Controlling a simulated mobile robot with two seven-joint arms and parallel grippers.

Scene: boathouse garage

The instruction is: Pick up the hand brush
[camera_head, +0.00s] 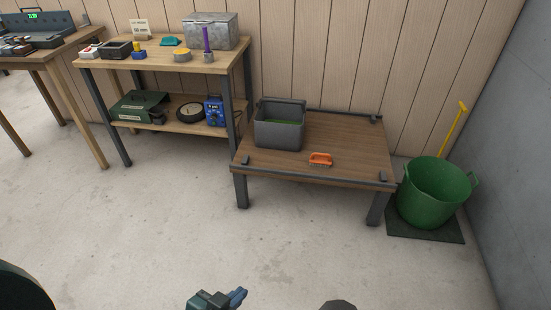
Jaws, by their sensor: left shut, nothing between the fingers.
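The hand brush (320,159) looks orange and lies on the low wooden table (345,143), right of the grey bin and near the front edge. Its bristles are too small to make out clearly. My left gripper (238,296) shows at the bottom edge, above the floor, in front of and well apart from the table. It is shut and empty. My right gripper is not in view.
A grey bin (279,136) with something green inside stands on the low table's left part. A workbench (218,65) with tools and a metal box (210,30) stands left. A green bucket (432,200) stands right on a dark mat (425,233). The concrete floor in front is clear.

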